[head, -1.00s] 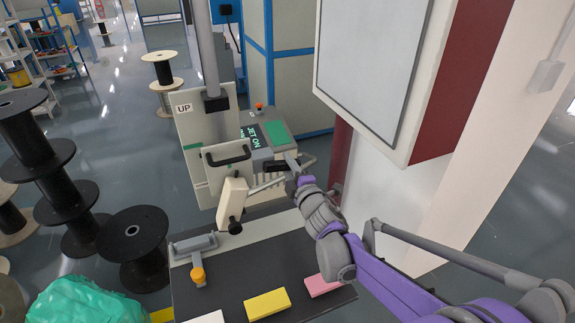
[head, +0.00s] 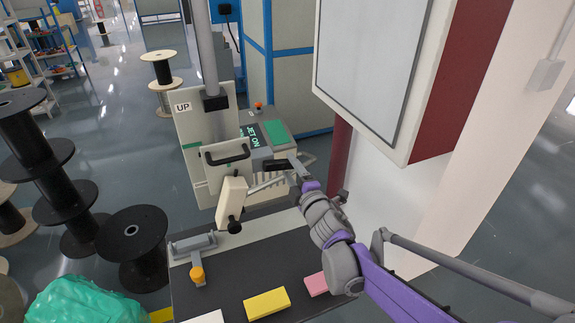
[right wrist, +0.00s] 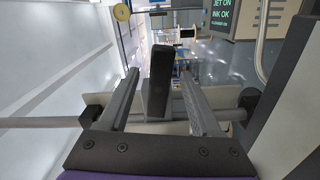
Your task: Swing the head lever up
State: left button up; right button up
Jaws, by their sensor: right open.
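The machine's head (head: 232,204) is a cream block with a black knob, tilted above the dark bench. A dark lever grip (head: 274,165) shows right of it, and a grey bar runs beside the head. My right gripper (head: 293,168) is at that grip, coming from the right. In the right wrist view the black grip (right wrist: 158,82) stands between my two grey fingers (right wrist: 160,74), which are open with gaps on both sides. I cannot tell whether either finger touches it. My left gripper is not in view.
A console (head: 254,135) with a JET ON display stands behind the lever. A large cabinet (head: 375,70) hangs close above my right arm. A yellow block (head: 267,304) and a pink block (head: 316,284) lie on the bench front. Black spools (head: 133,246) stand at left.

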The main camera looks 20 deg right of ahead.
jog(key=s, duration=0.8)
jog(key=shift+d, duration=0.15)
jog(key=s+f+m+g+h+p, duration=0.1)
jog(key=s+f+m+g, duration=0.2)
jog(key=s+m, duration=0.2)
jog(key=s+a+f+m+g+h+p, duration=0.1)
jog(key=s+f+m+g, duration=0.2)
jog(key=s, duration=0.3)
jog(key=s+f+m+g+p, duration=0.1)
jog(key=s+f+m+g, duration=0.2)
jog(key=s+m, duration=0.3)
jog(key=shift+s+a+f+m+h, duration=0.1)
jog(key=shift+a+f+m+h, duration=0.2)
jog(key=shift+f+h, duration=0.1)
jog(key=s+a+f+g, duration=0.1)
jog(key=s, duration=0.1)
jog(key=s+a+f+m+g+y, duration=0.1)
jog(key=s+a, duration=0.1)
jog(key=s, duration=0.1)
jog(key=s+a+f+m+g+y, duration=0.1)
jog(key=s, duration=0.1)
jog(key=shift+s+a+f+g, duration=0.15)
jog(key=shift+a+g, duration=0.1)
jog(key=shift+g, duration=0.05)
